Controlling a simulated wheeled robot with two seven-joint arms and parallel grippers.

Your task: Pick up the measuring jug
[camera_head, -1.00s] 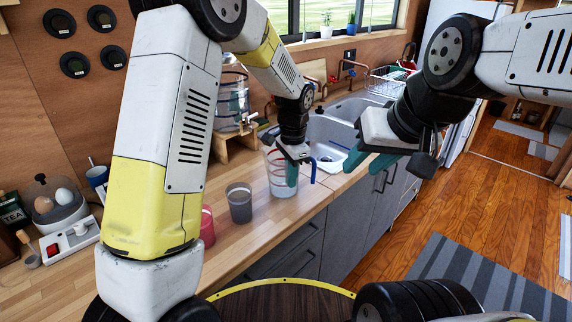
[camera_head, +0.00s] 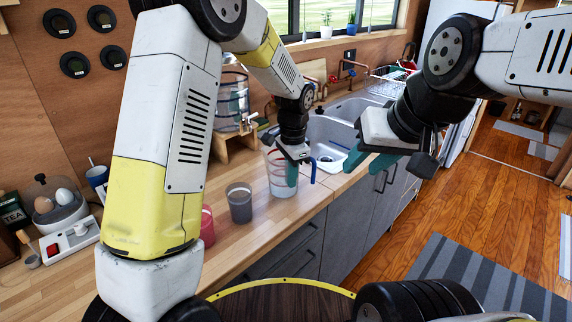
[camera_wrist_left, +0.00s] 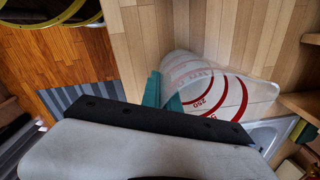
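The clear measuring jug (camera_head: 279,187) with red markings and a blue handle (camera_head: 313,168) stands on the wooden counter, left of the sink. In the left wrist view the jug (camera_wrist_left: 222,92) shows its red lines and numbers. My left gripper (camera_head: 291,174) is down at the jug's upper part, its teal fingers at the wall near the handle. The fingers (camera_wrist_left: 165,95) overlap the jug's edge in the left wrist view. Whether they are closed on the wall is not clear. My right gripper (camera_head: 371,163) is open and empty, in front of the sink, away from the jug.
A grey cup (camera_head: 239,204) stands close left of the jug, and a pink cup (camera_head: 207,227) is further left, partly behind my arm. A glass dispenser (camera_head: 230,105) on a wooden stand is behind. The sink (camera_head: 330,150) lies to the right.

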